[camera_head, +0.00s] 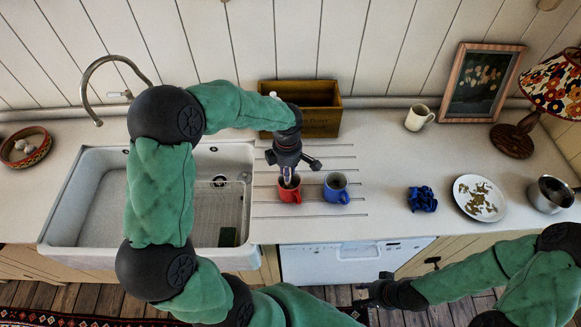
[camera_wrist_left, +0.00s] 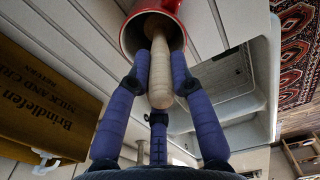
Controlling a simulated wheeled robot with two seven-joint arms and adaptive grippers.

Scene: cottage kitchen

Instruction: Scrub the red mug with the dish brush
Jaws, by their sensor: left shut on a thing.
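The red mug (camera_head: 289,190) stands on the ribbed drainboard right of the sink. My left gripper (camera_head: 289,178) is directly above it. In the left wrist view, my left gripper (camera_wrist_left: 160,75) is shut on the pale wooden handle of the dish brush (camera_wrist_left: 160,62). The brush's far end goes into the mouth of the red mug (camera_wrist_left: 128,38), and its head is hidden inside. My right gripper (camera_head: 373,292) is low in front of the counter, small and dark, away from the mug; its finger opening is unclear.
A blue-grey mug (camera_head: 336,188) stands close right of the red one. A wooden crate (camera_head: 318,122) is behind. The white sink (camera_head: 100,200) lies left. A blue cloth-like bundle (camera_head: 422,199), a plate (camera_head: 462,204) and a metal bowl (camera_head: 548,196) are right. Counter between crate and cream mug (camera_head: 416,117) is clear.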

